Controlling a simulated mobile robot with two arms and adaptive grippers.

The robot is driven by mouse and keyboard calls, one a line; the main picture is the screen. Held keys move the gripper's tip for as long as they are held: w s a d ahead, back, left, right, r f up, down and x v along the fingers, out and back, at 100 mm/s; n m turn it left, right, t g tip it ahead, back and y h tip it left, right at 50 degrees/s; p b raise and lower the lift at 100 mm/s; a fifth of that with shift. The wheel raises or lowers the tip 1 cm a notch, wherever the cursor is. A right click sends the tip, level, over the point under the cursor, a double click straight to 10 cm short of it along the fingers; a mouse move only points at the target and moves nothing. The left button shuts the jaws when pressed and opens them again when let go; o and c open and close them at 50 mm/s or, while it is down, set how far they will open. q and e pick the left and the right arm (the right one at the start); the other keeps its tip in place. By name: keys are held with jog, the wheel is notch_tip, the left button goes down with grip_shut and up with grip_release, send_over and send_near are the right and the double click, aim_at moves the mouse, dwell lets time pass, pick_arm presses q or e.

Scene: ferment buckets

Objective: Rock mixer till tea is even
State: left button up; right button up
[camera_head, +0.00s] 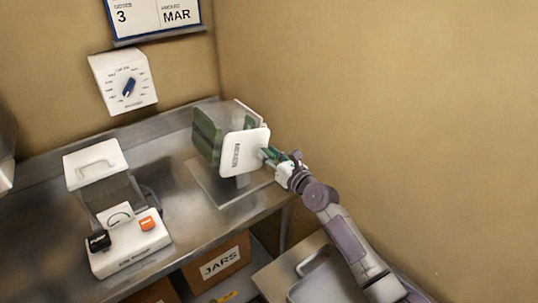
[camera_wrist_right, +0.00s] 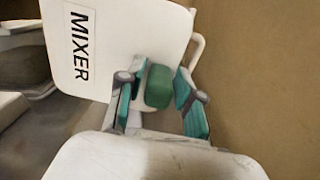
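The mixer (camera_head: 247,152) stands on the right part of the steel counter. It has a white panel with a MIXER label, a clear upper part and a dark green part at its left. The label also shows on the panel in the right wrist view (camera_wrist_right: 99,48). My right gripper (camera_head: 268,155) is at the panel's right side. In the right wrist view its teal fingers (camera_wrist_right: 158,88) close from both sides on a green handle (camera_wrist_right: 159,86). Whether the tea is even cannot be made out. My left gripper is not in view.
A white device (camera_head: 130,250) with black and orange parts stands at the counter's left. A white dial (camera_head: 124,82) and a date board (camera_head: 152,15) hang on the wall. A JARS box (camera_head: 217,264) sits below the counter, with a grey tray (camera_head: 318,276) at right.

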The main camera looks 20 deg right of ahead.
grip_shut()
jog(key=shift+r, duration=0.1)
